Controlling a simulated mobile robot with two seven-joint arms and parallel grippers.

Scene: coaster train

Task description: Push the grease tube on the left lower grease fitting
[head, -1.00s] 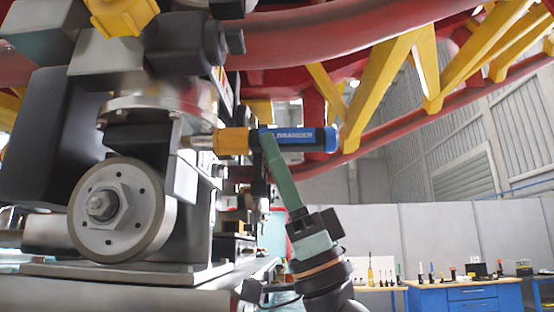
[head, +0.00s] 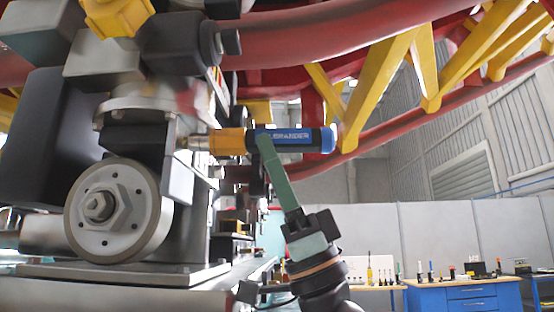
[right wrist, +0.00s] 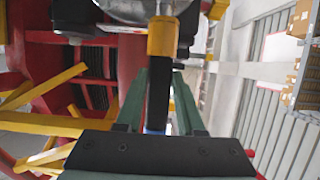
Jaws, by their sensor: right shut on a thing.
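The grease tube (head: 290,140) is blue and black with a yellow-orange collar and a thin metal nozzle. It lies almost level in the head view, with its nozzle pointing left at the wheel carriage (head: 140,140). The nozzle tip meets the carriage's edge above and right of the grey wheel (head: 112,210). The fitting is hidden, so I cannot tell whether the tip is on it. My right gripper (head: 264,145) is shut on the tube behind the collar. In the right wrist view the tube's collar (right wrist: 162,37) extends past the green fingers (right wrist: 158,105). My left gripper is not in view.
Red rails (head: 350,40) and yellow struts (head: 380,85) run above and behind the tube. A blue workbench (head: 465,297) with tools stands far off at the lower right. The air right of my right arm is free.

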